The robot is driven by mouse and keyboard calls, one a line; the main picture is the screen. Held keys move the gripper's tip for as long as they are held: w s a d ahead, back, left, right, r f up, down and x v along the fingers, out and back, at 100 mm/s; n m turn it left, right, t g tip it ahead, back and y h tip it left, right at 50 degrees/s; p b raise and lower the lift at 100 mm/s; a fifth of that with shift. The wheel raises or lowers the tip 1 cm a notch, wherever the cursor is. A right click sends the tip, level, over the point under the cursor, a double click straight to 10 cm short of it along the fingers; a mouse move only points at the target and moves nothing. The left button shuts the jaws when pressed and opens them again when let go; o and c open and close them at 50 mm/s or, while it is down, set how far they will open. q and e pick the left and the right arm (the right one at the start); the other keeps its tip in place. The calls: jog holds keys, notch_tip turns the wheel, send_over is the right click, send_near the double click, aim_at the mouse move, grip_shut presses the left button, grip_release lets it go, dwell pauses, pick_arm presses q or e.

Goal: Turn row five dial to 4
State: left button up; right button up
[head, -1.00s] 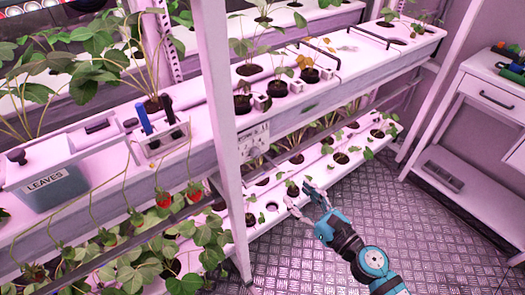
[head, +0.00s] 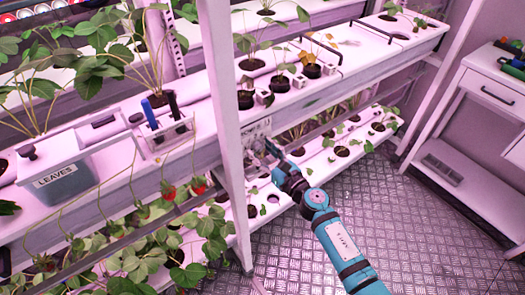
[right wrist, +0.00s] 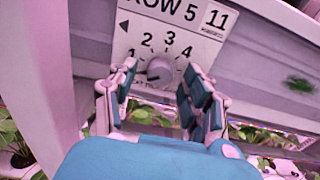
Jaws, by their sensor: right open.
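The row five dial (right wrist: 160,72) is a round grey knob on a white plate (right wrist: 170,22) marked ROW 5, with the numbers 1 to 4 around it. The knob's exact pointing is hard to read. In the head view the plate (head: 257,130) sits on the rack's front face, just right of the white post. My right gripper (right wrist: 160,95) is open. Its fingers stand to the left and right of the dial, below and in front of it, with nothing between them. In the head view the right gripper (head: 268,150) is close to the plate and partly hides it. My left gripper is not in view.
The white post (head: 222,130) stands just left of the plate. Potted plants fill the upper shelf (head: 340,75) and the lower shelf. A LEAVES bin (head: 90,180) and a tool holder (head: 165,140) sit at left. The metal floor (head: 300,255) is clear.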

grip_shut()
dwell(0.4)
